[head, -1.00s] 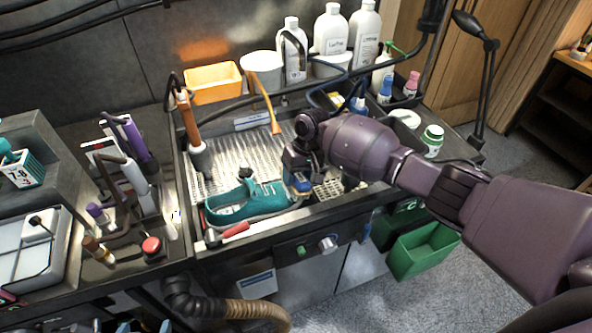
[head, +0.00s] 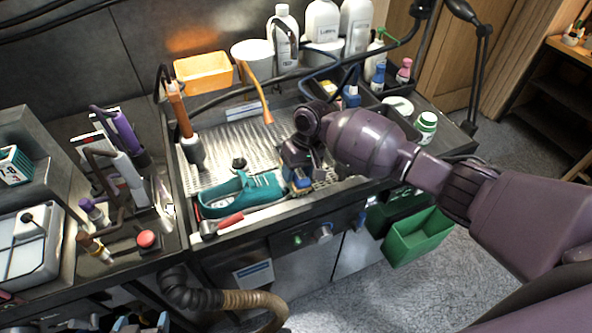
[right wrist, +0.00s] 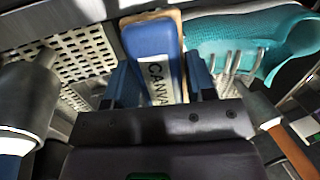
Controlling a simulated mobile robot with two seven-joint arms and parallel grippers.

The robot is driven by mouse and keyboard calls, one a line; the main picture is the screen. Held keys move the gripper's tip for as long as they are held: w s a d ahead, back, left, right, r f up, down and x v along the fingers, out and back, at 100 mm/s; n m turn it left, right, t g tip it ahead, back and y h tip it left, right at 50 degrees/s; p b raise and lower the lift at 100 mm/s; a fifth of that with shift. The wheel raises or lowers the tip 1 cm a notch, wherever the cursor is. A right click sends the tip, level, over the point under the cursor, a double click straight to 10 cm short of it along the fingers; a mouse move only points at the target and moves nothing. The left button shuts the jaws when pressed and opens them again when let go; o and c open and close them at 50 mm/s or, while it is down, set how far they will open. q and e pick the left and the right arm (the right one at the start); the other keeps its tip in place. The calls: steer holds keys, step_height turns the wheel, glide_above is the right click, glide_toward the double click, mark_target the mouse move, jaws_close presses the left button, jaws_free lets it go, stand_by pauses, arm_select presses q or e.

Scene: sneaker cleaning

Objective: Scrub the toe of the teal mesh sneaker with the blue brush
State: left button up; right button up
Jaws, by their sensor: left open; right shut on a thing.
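The teal mesh sneaker (head: 238,199) lies on its sole near the front edge of the metal sink grid, its toe pointing right. It also shows at the upper right of the right wrist view (right wrist: 285,42). My right gripper (head: 299,176) is shut on the blue brush (head: 303,181), just right of the toe. In the right wrist view the brush (right wrist: 152,50) sits between the two fingers, its white label facing the camera. Whether its bristles touch the toe I cannot tell. My left gripper is out of view.
A red-handled tool (head: 230,220) lies in front of the sneaker. An orange-handled tool (head: 181,112) stands at the grid's left. White bottles (head: 322,28) and an orange bin (head: 203,74) line the back. A green bin (head: 418,238) hangs at the front right.

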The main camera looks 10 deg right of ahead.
steer(key=v, duration=0.2)
steer(key=shift+s+d+r, duration=0.2)
steer(key=shift+s+r, duration=0.05)
steer(key=shift+r, duration=0.05)
steer(key=shift+w+d+r, duration=0.1)
steer(key=shift+w+r, duration=0.1)
steer(key=shift+r, duration=0.45)
steer(key=shift+d+r, duration=0.2)
steer(key=shift+r, duration=0.55)
steer(key=shift+r, duration=0.15)
steer(key=shift+v, duration=1.35)
